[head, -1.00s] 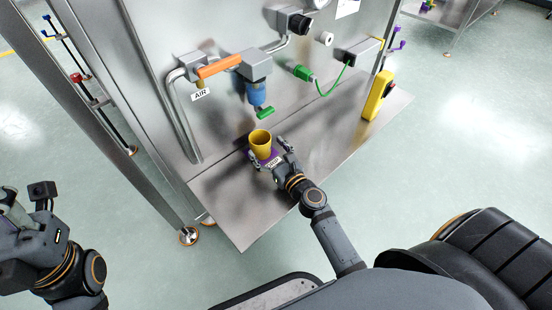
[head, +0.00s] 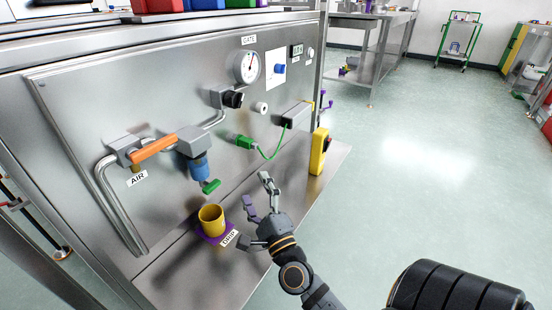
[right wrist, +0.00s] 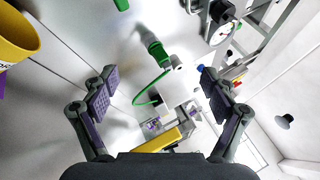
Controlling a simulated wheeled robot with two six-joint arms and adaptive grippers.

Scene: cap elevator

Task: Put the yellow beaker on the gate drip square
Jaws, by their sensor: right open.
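The yellow beaker (head: 211,219) stands upright on the purple drip square (head: 216,239), which carries a "DRIP" label, on the steel shelf below the panel. Part of the square is hidden under the beaker. My right gripper (head: 257,190) is open and empty, to the right of the beaker and apart from it. In the right wrist view, part of the beaker (right wrist: 18,38) shows at the left edge, outside the open fingers (right wrist: 156,88). My left gripper is out of view.
A blue filter with a green lever (head: 211,186) hangs just above the beaker. An orange handle (head: 153,148), a pressure gauge (head: 246,66) and a green plug with cable (head: 244,141) are on the panel. A yellow box (head: 319,152) stands at the shelf's right end.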

